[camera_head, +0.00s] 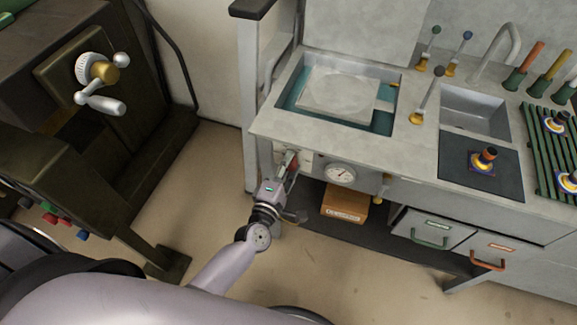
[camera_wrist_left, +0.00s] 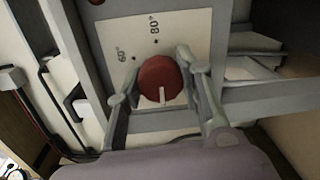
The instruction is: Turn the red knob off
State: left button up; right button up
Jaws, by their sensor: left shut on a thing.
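The red knob (camera_wrist_left: 160,78) sits on a pale dial plate (camera_wrist_left: 150,38) marked 60° and 80°. Its white pointer line faces the bottom of the left wrist view, away from both numbers. My left gripper (camera_wrist_left: 158,88) is shut on the knob, one finger on each side. In the head view my left gripper (camera_head: 288,163) is at the front panel of the grey workbench, below the left basin. Only a small part of the red knob (camera_head: 294,164) shows there. My right gripper is not in view.
A round gauge (camera_head: 341,174) is right of the knob on the bench front (camera_head: 400,185). A cardboard box (camera_head: 345,203) stands on the low shelf below. A dark machine with a crank handle (camera_head: 101,103) stands at left. Open floor (camera_head: 205,200) lies between.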

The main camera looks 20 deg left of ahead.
pick_arm(q)
jog(key=shift+f, duration=0.1)
dwell(0.5)
jog(key=o, duration=1.2)
jog(key=shift+c, duration=0.2)
jog(key=shift+s, duration=0.1)
jog(key=s, duration=1.1)
jog(key=shift+s+a+r, duration=0.4)
